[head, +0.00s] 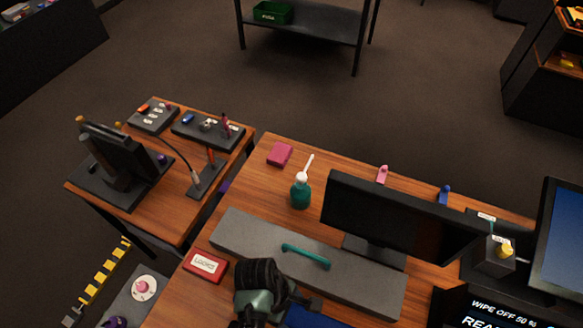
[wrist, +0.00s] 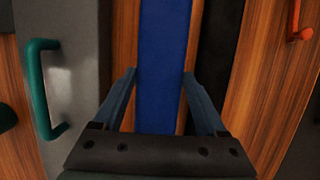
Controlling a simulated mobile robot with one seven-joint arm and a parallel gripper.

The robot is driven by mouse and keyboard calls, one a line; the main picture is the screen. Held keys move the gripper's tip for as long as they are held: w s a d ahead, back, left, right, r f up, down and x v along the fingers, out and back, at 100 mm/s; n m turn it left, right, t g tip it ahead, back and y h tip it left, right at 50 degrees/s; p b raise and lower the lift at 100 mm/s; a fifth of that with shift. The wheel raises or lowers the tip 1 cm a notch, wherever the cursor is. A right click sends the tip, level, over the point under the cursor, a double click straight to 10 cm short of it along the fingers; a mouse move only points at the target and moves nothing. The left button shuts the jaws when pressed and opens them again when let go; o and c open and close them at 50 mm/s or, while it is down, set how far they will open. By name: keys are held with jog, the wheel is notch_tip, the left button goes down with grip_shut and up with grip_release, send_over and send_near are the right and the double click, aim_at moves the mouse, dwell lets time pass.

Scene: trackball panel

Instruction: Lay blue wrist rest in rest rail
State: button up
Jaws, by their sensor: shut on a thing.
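The blue wrist rest (wrist: 163,50) is a long flat blue bar running up the middle of the wrist view. My gripper (wrist: 160,76) has its fingers on either side of the bar and is shut on it. In the head view my gripper's dark and green body shows at the bottom, with its fingertips hidden. A piece of the blue wrist rest (head: 315,318) shows there at the bottom edge. A long black strip (wrist: 216,50) lies beside the bar on the right in the wrist view; I cannot tell whether it is the rest rail.
A grey panel with a teal handle (head: 305,257) lies beside my gripper, below the monitor (head: 395,215). A red box (head: 205,265) is to the left. An orange piece (wrist: 294,20) is at the wrist view's right.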

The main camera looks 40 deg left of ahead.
aim_at(290, 313)
jog(key=shift+f, duration=2)
jog(key=shift+f+b, duration=0.15)
jog(key=shift+b, duration=0.15)
jog(key=o, duration=1.4)
jog(key=shift+o, duration=0.2)
jog(key=p+v, duration=0.1)
jog(key=v, duration=1.1)
jog(key=shift+w, duration=0.1)
